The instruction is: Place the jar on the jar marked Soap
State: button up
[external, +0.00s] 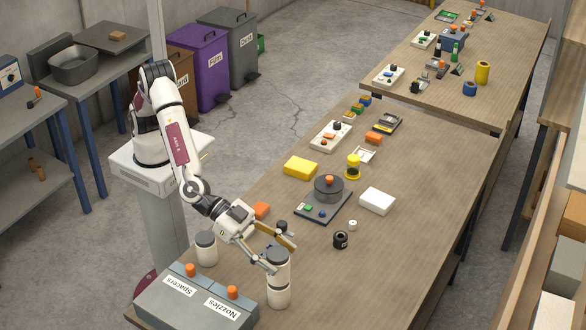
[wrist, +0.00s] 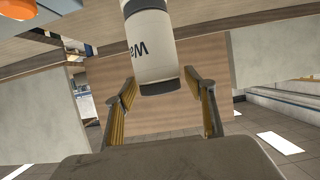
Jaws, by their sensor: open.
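Two white jars with dark lids stand stacked near the front of the table in the external view: an upper jar (external: 279,266) on a lower jar (external: 279,297). My gripper (external: 281,254) is at the upper jar's top. In the wrist view my gripper (wrist: 160,79) is open, its fingertips on either side of the upper jar's dark-lidded end (wrist: 161,87). That jar's label shows upside down and begins "Wa". Another white jar with a dark lid (external: 206,248) stands to the left, behind the grey boxes. No Soap label is readable.
A small black object (external: 340,240) lies to the right. The table's front right is clear.

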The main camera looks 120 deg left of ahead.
jog(key=v, duration=1.1)
jog(key=shift+s, duration=0.4)
jog(key=shift+r, duration=0.1)
dwell(0.4)
jog(key=s+a+r+m+g+h, duration=0.25)
jog(key=s+a+r+h, duration=0.25)
jog(key=s+a+r, duration=0.65)
jog(key=s+a+f+g+y, duration=0.1)
jog(key=s+a+f, duration=0.2)
jog(key=s+a, duration=0.3)
jog(key=s+a+f+n+g+y, duration=0.1)
jog(key=s+a, duration=0.5)
jog(key=s, duration=0.6)
jog(key=s+a+f+n+g+y, duration=0.1)
jog(key=s+a+f+g+y, duration=0.2)
jog(key=s, duration=0.6)
jog(key=a+f, duration=0.2)
jog(key=a, duration=0.1)
jog(key=shift+a, duration=0.25)
